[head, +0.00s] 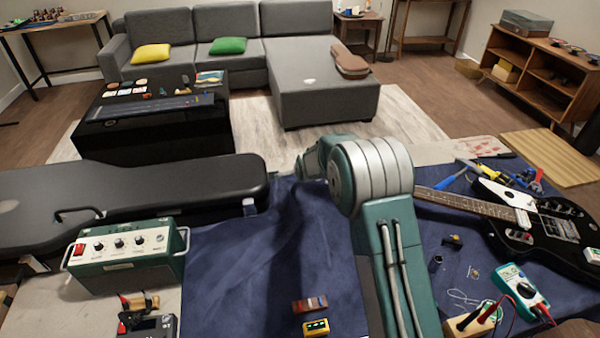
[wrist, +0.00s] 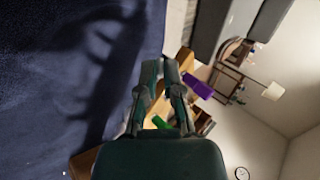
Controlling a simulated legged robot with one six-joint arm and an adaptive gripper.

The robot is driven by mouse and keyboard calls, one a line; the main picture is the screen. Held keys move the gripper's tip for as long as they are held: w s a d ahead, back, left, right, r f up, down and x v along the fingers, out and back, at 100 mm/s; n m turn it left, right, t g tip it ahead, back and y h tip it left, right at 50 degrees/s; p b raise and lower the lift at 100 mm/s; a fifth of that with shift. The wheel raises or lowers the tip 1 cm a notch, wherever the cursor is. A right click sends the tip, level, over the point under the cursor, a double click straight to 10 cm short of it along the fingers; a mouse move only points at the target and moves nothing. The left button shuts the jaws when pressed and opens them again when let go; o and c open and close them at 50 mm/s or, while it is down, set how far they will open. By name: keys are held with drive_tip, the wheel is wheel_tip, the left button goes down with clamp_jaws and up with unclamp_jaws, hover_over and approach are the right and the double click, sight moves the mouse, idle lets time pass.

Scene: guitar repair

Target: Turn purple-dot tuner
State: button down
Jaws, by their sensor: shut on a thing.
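My gripper (wrist: 161,68) shows in the wrist view with its two fingers close together. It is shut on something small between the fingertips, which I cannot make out. In the head view my arm hides the gripper. The black electric guitar (head: 500,237) lies on the right of the blue cloth. Its neck (head: 462,202) runs left and passes behind my arm. The headstock and its tuners are hidden there, and I can make out no purple dot.
A black guitar case (head: 130,190) and a green amplifier box (head: 125,262) are on the left. Pliers (head: 455,177) lie beyond the guitar neck and a multimeter (head: 522,290) lies in front. The blue cloth (head: 235,270) is mostly clear left of my arm.

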drive_tip(key=shift+w+a+n+g+h, duration=0.15)
drive_tip(key=shift+n+g+h, duration=0.85)
drive_tip(key=shift+n, duration=1.35)
drive_tip(key=shift+w+a+n+g+h, duration=0.15)
drive_tip(key=shift+n+g+h, duration=0.6)
drive_tip(key=shift+n+h, duration=1.15)
drive_tip(key=shift+a+n+g+h, duration=0.25)
drive_tip(key=shift+n+g+h, duration=0.5)
drive_tip(key=shift+n, duration=2.1)
drive_tip(key=c, duration=0.8)
unclamp_jaws()
drive_tip(key=shift+a, duration=0.1)
drive_tip(key=shift+r, duration=0.15)
